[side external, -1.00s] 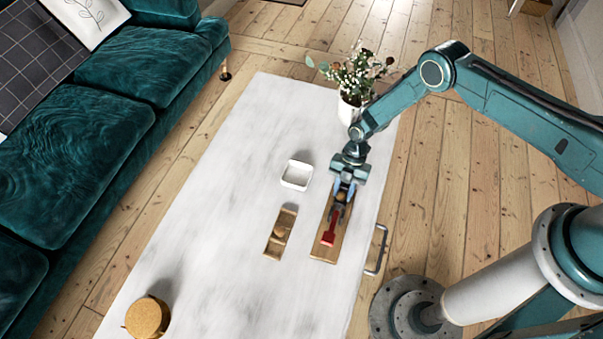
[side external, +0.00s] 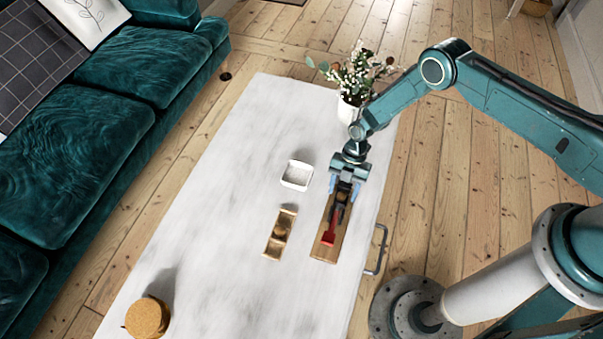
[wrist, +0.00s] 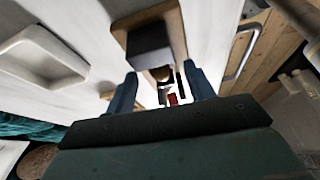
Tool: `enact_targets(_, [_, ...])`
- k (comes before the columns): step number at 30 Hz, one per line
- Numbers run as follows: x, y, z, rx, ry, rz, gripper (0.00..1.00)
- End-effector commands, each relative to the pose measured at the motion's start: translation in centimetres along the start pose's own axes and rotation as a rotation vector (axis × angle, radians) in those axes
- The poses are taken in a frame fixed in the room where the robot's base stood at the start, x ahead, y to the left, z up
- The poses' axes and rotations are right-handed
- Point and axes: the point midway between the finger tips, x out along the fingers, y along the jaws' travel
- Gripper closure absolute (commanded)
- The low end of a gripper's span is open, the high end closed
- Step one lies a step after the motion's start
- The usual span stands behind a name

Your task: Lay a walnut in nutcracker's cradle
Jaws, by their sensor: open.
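The nutcracker is a wooden board with a dark block and a red lever (side external: 331,231), on the white table. In the wrist view its dark block (wrist: 150,46) and red part (wrist: 173,99) show. A brown walnut (wrist: 161,73) sits by the dark block, seemingly in the cradle, though its seat is partly hidden. My gripper (side external: 345,188) is open over the nutcracker. In the wrist view my gripper (wrist: 161,92) has its blue fingers spread, one on each side of the walnut and apart from it. Another walnut (side external: 281,232) lies in a small wooden tray (side external: 273,247).
A white square dish (side external: 297,175) stands left of the nutcracker. A white vase of flowers (side external: 348,110) stands behind my gripper. A cork-topped round item (side external: 147,318) is at the near left. The table's (side external: 210,210) left part is clear.

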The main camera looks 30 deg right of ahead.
Motion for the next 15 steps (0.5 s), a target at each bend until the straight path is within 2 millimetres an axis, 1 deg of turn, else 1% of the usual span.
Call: enact_targets(15, [-2.7,-0.1,-1.1,0.0,0.0,0.0,0.46])
